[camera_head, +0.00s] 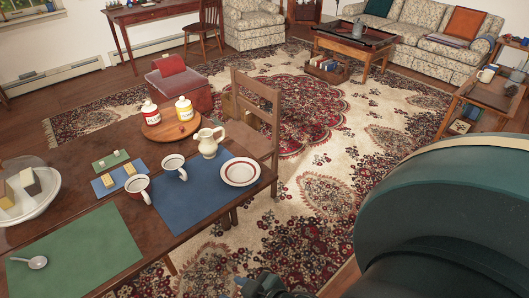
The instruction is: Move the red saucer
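The saucer (240,172) is white with a red ring near its rim. It lies flat and empty on the right end of the blue placemat (190,204), near the right edge of the wooden table. A large dark green part of my arm fills the right side of the view. A small dark piece (263,287) at the bottom edge may be part of my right gripper; it is cut off, so its fingers cannot be made out. It is well below the saucer in the picture and apart from it. My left gripper is not in view.
A cream pitcher (208,140) stands just left of the saucer, with two mugs (173,167) (138,187) further left. A wooden chair (254,122) stands close behind the table's right end. A round board (170,128) holds two canisters. Rug floor is open to the right.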

